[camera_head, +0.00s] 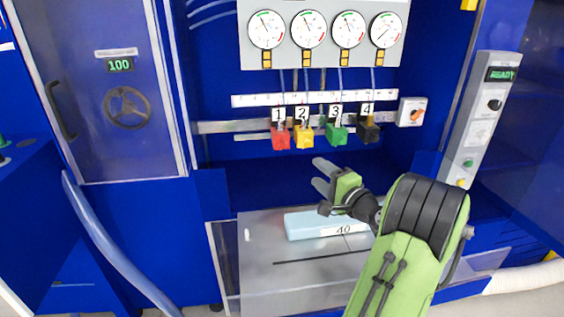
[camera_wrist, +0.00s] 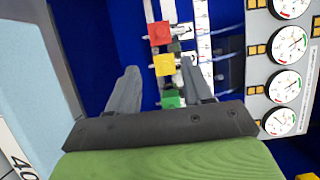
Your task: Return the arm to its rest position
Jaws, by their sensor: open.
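My green and black arm reaches in from the lower right in the head view. My gripper (camera_head: 322,175) is open and empty, above a light blue foam block (camera_head: 303,225) marked 40. The foam block lies on a grey metal table (camera_head: 262,284). In the wrist view the two grey fingers of my gripper (camera_wrist: 160,88) are spread apart with nothing between them. The foam block also shows at the left of the wrist view (camera_wrist: 28,75).
Red (camera_head: 280,138), yellow (camera_head: 304,138), green (camera_head: 336,135) and black (camera_head: 369,131) valve handles numbered 1 to 4 hang on the back wall under several gauges. A control panel reading READY (camera_head: 482,120) stands at right. A blue door (camera_head: 100,90) is at left.

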